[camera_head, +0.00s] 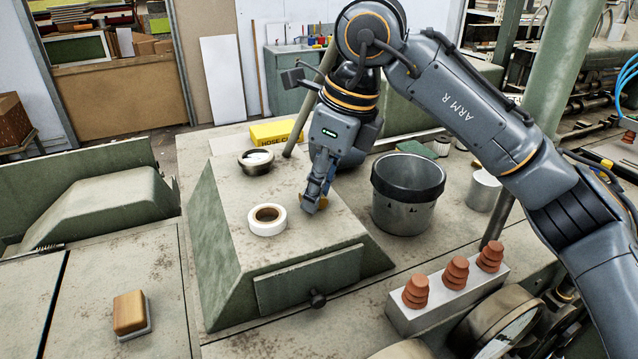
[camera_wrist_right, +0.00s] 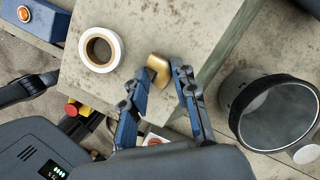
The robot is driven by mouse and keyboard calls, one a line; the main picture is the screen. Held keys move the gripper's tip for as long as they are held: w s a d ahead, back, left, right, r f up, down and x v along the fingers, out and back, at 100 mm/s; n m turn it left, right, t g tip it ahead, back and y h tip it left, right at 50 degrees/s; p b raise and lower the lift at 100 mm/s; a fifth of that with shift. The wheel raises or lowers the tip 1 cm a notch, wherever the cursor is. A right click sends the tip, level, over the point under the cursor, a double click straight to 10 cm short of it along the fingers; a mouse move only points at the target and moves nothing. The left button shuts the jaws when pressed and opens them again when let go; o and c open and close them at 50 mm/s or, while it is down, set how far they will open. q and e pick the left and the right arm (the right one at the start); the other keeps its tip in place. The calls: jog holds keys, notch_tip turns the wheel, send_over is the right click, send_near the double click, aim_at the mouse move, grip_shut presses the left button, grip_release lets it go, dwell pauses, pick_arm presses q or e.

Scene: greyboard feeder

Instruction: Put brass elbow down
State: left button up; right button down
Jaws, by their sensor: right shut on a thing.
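My right gripper (camera_head: 316,208) points down at the right part of the raised grey-green block's top (camera_head: 240,218). It is shut on the brass elbow, which shows between the fingertips in the right wrist view as a short golden piece (camera_wrist_right: 158,68). In the head view the fingers mostly hide the elbow. It is close over the block top; I cannot tell whether it touches. A white tape roll (camera_head: 267,220) lies just left of the gripper and also shows in the right wrist view (camera_wrist_right: 100,49). My left gripper is not in view.
A dark-rimmed metal bucket (camera_head: 405,210) stands right of the block. A dark-rimmed roll (camera_head: 256,162) and yellow box (camera_head: 277,132) are behind. Stacked red-brown pieces (camera_head: 455,272) stand front right; a wooden-topped brush (camera_head: 130,313) lies front left. The block's front top is clear.

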jog(key=shift+f, duration=0.25)
jog(key=c, duration=1)
grip_release()
jog(key=shift+c, duration=0.2)
jog(key=shift+r, duration=0.1)
jog(key=shift+r, duration=0.5)
jog(key=b+v, duration=0.1)
jog(key=v, duration=1)
jog(key=shift+r, duration=0.2)
jog(key=shift+f, duration=0.1)
